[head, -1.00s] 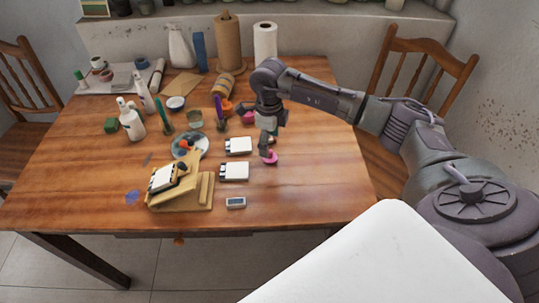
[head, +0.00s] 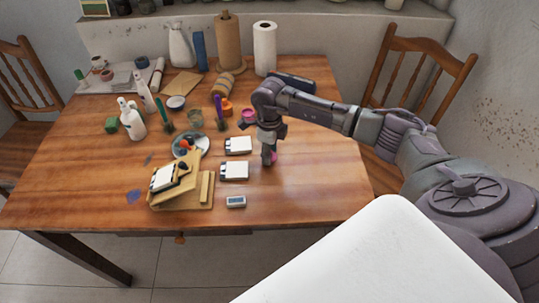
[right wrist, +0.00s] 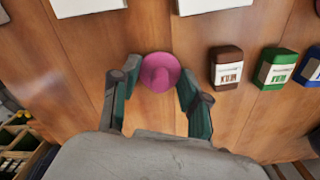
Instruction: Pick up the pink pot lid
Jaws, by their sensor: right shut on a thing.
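The pink pot lid (head: 274,157) is at the right side of the wooden table, partly hidden by my right gripper (head: 268,157) in the head view. My right gripper (right wrist: 157,78) points down and is shut on the lid. Whether the lid touches the table is hard to tell. A pink pot (head: 247,114) stands farther back, beside my right arm. My left gripper is not in view.
White packs (head: 236,145) lie just left of the gripper. A wooden stand (head: 205,190) and a small grey device (head: 236,202) are nearer the front. The table's right front is clear.

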